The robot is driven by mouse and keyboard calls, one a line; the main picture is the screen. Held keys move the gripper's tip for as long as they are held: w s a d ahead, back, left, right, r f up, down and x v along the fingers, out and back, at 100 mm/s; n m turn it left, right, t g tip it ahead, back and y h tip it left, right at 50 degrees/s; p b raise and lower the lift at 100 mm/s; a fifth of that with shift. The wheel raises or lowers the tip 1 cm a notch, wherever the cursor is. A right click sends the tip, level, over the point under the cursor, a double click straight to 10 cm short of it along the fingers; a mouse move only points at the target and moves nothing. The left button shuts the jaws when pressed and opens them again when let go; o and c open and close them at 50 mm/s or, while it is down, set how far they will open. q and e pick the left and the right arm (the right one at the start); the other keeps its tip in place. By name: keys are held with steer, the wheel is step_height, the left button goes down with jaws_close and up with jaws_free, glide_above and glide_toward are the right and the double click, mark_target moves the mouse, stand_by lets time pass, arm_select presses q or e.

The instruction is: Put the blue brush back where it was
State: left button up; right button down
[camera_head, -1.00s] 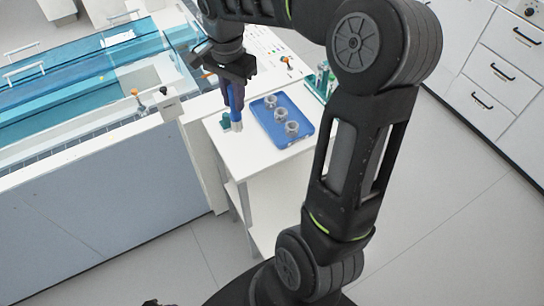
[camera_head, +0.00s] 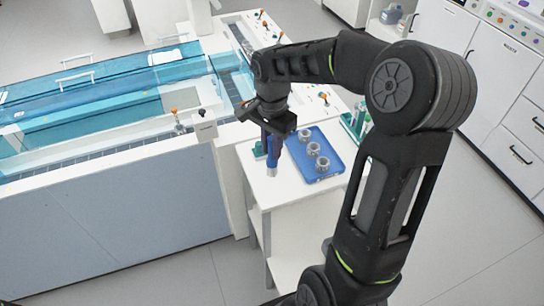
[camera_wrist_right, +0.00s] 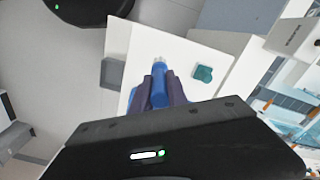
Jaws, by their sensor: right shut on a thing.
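My right gripper (camera_head: 271,136) is shut on the blue brush (camera_head: 272,152) and holds it upright, tip down, above the white side table (camera_head: 287,191). In the right wrist view the brush (camera_wrist_right: 159,88) sits between the two dark fingers (camera_wrist_right: 160,90), its pale tip pointing away from the wrist. A small teal holder (camera_head: 259,150) stands on the table just left of the brush in the head view; it also shows right of the brush in the wrist view (camera_wrist_right: 203,73). The brush is beside the holder, not in it. My left gripper is not in view.
A blue tray (camera_head: 335,168) with several metal rings lies right of the brush. A green rack with tubes (camera_head: 357,122) stands behind it. A long tank with blue transparent covers (camera_head: 110,105) fills the left. The table's front part is bare.

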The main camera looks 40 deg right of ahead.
steer(key=shift+f, duration=1.85)
steer(key=shift+f, duration=0.2)
steer(key=c, duration=1.3)
jaws_free()
steer(key=shift+r, duration=0.15)
step_height(320, 180, up, 12)
steer(key=shift+r, duration=0.1)
